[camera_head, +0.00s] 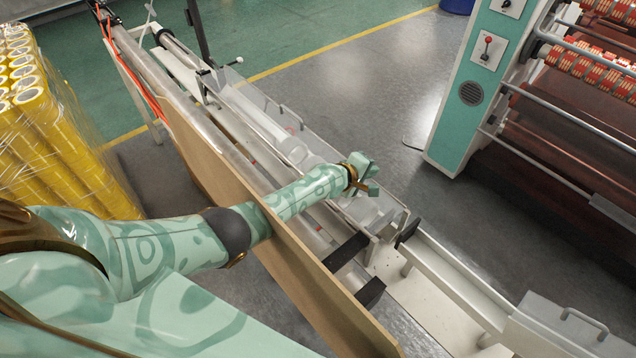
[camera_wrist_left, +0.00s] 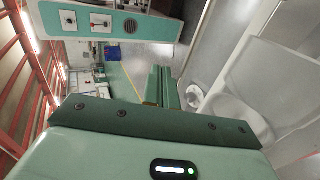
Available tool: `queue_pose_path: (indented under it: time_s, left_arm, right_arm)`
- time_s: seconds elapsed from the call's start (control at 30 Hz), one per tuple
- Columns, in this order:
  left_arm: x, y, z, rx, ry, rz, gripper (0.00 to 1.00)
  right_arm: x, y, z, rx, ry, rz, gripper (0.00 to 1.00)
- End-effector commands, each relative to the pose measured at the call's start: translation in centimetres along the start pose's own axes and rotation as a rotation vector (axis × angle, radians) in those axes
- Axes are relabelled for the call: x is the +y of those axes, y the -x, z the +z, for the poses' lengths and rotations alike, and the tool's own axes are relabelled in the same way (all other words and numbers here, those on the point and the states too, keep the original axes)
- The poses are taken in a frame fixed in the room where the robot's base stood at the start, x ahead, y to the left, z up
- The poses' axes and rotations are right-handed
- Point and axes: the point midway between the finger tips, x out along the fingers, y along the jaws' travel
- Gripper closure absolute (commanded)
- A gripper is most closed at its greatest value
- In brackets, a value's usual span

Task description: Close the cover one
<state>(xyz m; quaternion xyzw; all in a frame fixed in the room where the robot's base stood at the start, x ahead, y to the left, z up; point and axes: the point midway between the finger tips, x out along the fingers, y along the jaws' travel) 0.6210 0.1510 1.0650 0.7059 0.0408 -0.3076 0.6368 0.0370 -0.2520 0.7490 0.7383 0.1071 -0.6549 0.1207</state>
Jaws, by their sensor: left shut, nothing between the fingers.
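The machine has a long trough with clear covers. One clear cover (camera_head: 262,122) with a wire handle lies along the far part of the trough. My left gripper (camera_head: 366,176) is shut and empty, above the trough between these covers. In the left wrist view its fingers (camera_wrist_left: 163,88) are together, and pale clear panels (camera_wrist_left: 262,85) stand to their right. My arm hides part of the trough. My right gripper is not in view.
A brown board (camera_head: 330,300) runs along the near side of the machine, under my left arm. Wrapped yellow tape rolls (camera_head: 60,140) stand at the left. A teal machine (camera_head: 465,100) with red rolls is at the right. Grey floor (camera_head: 385,95) beyond the trough is clear.

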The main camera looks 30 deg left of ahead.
Motion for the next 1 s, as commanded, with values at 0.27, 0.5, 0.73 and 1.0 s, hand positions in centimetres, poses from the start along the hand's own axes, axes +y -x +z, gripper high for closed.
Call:
queue_pose_path:
  time_s: [0.27, 0.5, 0.73, 1.0]
  left_arm:
    - [0.0, 0.0, 0.0, 0.0, 0.0, -0.001, 1.0]
    - [0.6, 0.3, 0.1, 0.0, 0.001, -0.001, 1.0]
    - [4.1, 2.4, 0.7, 0.002, 0.003, -0.001, 1.0]
    - [9.8, 5.5, 0.8, 0.001, 0.003, 0.002, 1.0]
  right_arm:
    - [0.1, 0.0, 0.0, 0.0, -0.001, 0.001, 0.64]
    - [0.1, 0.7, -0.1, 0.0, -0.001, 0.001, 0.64]
    - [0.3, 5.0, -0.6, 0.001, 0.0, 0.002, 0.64]
    - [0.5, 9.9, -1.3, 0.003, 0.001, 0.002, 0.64]
